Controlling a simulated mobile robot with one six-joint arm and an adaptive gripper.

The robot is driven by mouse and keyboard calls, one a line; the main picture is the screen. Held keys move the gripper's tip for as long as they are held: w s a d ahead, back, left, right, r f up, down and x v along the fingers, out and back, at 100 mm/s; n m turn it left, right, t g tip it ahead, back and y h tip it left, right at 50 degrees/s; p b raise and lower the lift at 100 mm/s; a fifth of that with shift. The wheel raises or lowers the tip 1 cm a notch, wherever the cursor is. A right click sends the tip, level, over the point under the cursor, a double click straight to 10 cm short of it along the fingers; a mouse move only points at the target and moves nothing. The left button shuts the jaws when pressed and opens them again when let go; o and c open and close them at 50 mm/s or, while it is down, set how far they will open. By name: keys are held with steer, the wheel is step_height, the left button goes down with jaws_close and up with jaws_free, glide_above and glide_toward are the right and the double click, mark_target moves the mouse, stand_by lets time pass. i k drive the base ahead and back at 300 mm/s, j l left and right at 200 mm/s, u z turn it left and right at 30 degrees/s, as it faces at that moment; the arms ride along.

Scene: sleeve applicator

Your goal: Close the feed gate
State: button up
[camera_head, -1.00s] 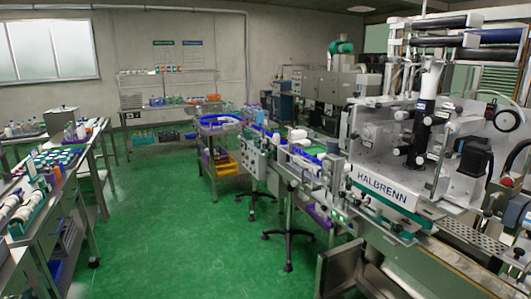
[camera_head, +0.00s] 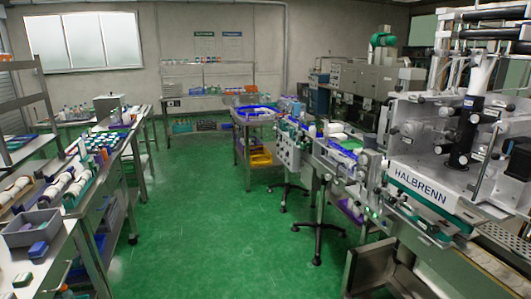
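The sleeve applicator (camera_head: 430,192), a light grey machine marked HALBRENN, stands at the right with rollers and a dark upright cylinder on it. An infeed conveyor (camera_head: 318,148) with blue guide rails runs from it toward the back middle. A control box with buttons (camera_head: 288,150) hangs on the conveyor's near side. I cannot make out the feed gate at this size, nor whether it is open or closed. My gripper is not in view.
A long bench (camera_head: 62,232) with bottles, white rolls and a grey bin (camera_head: 30,228) lines the left. The green floor (camera_head: 200,220) between is clear. Splayed stand feet (camera_head: 318,228) reach into it.

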mark_target(304, 145)
steer(key=i+l, duration=0.1)
steer(key=i, duration=3.55)
steer(key=i+l+u, duration=0.1)
steer(key=i+u, duration=0.2)
steer(key=i, duration=0.4)
